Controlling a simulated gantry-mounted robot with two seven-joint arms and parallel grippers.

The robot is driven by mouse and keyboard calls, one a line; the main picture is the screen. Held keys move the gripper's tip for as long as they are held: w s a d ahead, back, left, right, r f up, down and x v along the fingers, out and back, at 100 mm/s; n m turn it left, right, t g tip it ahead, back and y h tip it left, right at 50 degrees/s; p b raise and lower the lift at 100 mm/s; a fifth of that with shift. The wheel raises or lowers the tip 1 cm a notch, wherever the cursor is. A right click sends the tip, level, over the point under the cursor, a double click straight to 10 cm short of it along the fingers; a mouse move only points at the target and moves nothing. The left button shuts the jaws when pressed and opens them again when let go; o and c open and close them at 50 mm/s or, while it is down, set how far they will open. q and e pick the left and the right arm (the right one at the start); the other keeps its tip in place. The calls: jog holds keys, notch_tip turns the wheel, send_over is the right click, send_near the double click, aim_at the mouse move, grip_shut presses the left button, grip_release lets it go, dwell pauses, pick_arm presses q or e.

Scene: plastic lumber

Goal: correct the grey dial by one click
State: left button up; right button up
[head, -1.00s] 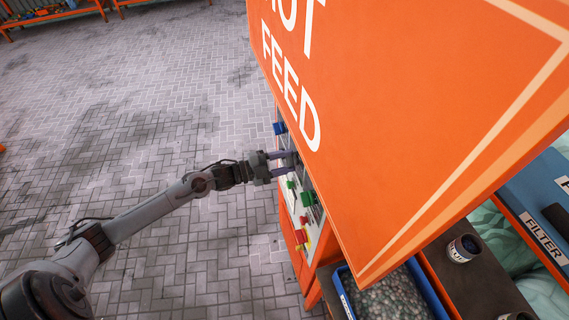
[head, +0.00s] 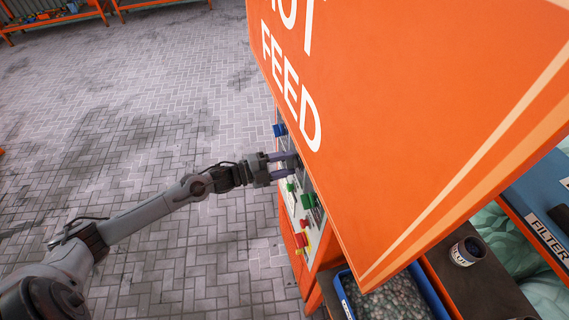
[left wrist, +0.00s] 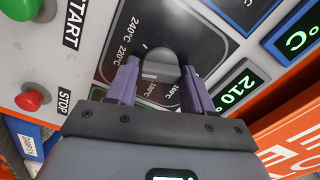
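The grey dial (left wrist: 160,66) sits on a dark scale plate marked with temperatures such as 220 and 240 °C, on the machine's front panel. My left gripper (left wrist: 160,76) is open in the left wrist view, its two purple-grey fingers on either side of the dial. I cannot tell whether the fingertips touch it. In the head view my left gripper (head: 287,167) reaches the panel, and the dial is hidden there by the gripper and the orange hood. The dial's pointer cannot be read clearly. My right gripper is not in view.
A green START button (left wrist: 20,8) and a red STOP button (left wrist: 31,97) lie left of the dial. A green display (left wrist: 236,90) reading 210 is at its right. The orange FEED hood (head: 400,110) overhangs the panel. Open paved floor (head: 130,130) lies to the left.

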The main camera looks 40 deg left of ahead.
pick_arm(q)
jog(key=shift+o, duration=1.4)
jog(key=v, duration=1)
jog(key=shift+s+a, duration=0.15)
jog(key=shift+s, duration=0.2)
jog(key=shift+f, duration=0.1)
